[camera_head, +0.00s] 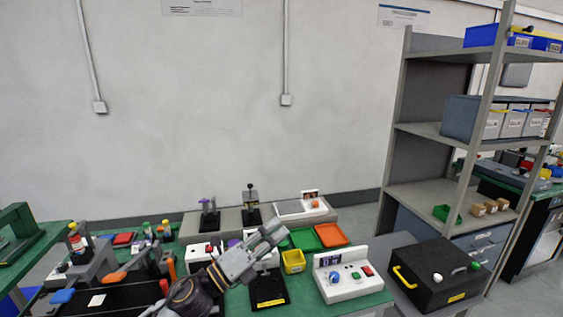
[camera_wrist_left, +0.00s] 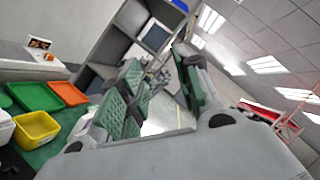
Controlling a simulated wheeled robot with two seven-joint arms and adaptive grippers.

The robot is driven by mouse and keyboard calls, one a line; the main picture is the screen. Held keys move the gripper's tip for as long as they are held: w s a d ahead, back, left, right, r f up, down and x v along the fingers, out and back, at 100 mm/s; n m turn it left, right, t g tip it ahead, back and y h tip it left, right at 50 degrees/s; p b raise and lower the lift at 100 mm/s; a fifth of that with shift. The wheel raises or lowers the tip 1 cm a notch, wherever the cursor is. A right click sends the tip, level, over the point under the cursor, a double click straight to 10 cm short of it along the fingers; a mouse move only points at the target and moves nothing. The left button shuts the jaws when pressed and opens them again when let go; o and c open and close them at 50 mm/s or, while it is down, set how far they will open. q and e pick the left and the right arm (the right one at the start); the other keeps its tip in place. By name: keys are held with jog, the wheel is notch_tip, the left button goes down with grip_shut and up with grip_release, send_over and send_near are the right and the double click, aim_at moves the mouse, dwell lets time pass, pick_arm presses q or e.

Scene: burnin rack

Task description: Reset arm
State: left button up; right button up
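My left gripper (camera_head: 274,236) is raised above the green bench in the head view, its fingers pointing up and to the right. In the left wrist view the same gripper (camera_wrist_left: 158,88) shows its two green-padded fingers spread apart, with nothing between them. Part of my left arm (camera_head: 192,296) shows at the bottom of the head view. My right gripper is in neither view.
A yellow bin (camera_head: 293,262), green tray (camera_head: 304,239) and orange tray (camera_head: 331,235) lie near the gripper. A white control box (camera_head: 348,287) and black case (camera_head: 437,278) stand to the right, before a grey shelf rack (camera_head: 424,132).

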pick_arm(q)
jog(key=s+a+f+n+t+y, duration=0.1)
jog(key=a+f+n+y, duration=1.5)
jog(key=n, duration=0.9)
jog(key=s+a+f+n+g, duration=0.2)
jog(key=s+f+n+g, duration=0.25)
jog(key=s+f, duration=0.5)
jog(key=s+a+f+n+g, duration=0.2)
jog(key=s+f+n+g, duration=0.35)
jog(key=s, duration=0.75)
notch_tip(320, 180, down, 34)
jog(key=s+a+f+m+g+y, duration=0.1)
jog(key=s+a+m+g, duration=0.1)
jog(key=a, duration=0.1)
jog(key=s+a+f, duration=0.3)
jog(key=s+f, duration=0.6)
jog(key=s, duration=0.1)
jog(key=s+a+f+p, duration=0.1)
jog(key=s+a+f, duration=0.3)
jog(key=s+f, duration=0.4)
jog(key=shift+s+a+f+m+g+y, duration=0.3)
jog(key=shift+s+f+g+y, duration=0.1)
jog(key=shift+s, duration=0.5)
